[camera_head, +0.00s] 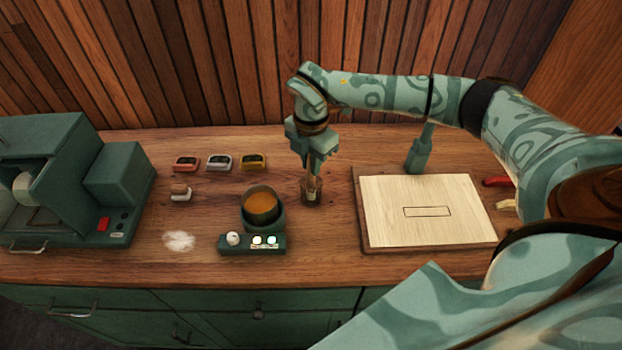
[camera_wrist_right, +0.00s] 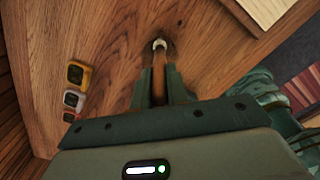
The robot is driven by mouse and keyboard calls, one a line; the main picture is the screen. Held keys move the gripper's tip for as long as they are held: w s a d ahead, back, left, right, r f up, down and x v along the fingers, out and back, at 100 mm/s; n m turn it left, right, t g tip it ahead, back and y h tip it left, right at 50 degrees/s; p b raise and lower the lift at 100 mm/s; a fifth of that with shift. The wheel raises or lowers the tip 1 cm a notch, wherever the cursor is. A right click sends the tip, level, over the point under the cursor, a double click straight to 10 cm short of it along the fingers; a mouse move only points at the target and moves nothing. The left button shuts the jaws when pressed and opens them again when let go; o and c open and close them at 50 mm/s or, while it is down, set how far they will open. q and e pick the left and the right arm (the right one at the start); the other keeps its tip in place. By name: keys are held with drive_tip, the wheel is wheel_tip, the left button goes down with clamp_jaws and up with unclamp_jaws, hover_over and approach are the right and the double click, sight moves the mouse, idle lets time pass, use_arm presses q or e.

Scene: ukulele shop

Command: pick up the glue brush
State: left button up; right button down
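The glue brush (camera_wrist_right: 160,46) has a brown handle and a pale band near its lower end. It is upright, low over the wooden counter, and also shows in the head view (camera_head: 312,196). My right gripper (camera_wrist_right: 160,76) points down at the brush, with one finger on each side of the handle. The handle fills the gap between the fingers, so the gripper looks shut on it. In the head view the right gripper (camera_head: 313,178) hides the upper handle. Whether the brush tip touches the counter is unclear. My left gripper is not in view.
A glue pot (camera_head: 261,207) with amber content stands left of the brush, behind a control box (camera_head: 251,244). A pale board on a wooden base (camera_head: 366,243) lies right. Small coloured blocks (camera_head: 219,162) and a green machine (camera_head: 50,190) are farther left.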

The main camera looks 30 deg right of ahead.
drive_tip(key=shift+r, duration=0.15)
wheel_tip(320, 180, up, 10)
drive_tip(key=shift+f+p, duration=0.1)
drive_tip(key=shift+p, duration=0.3)
drive_tip(key=shift+s+f, duration=0.1)
idle(3.2)
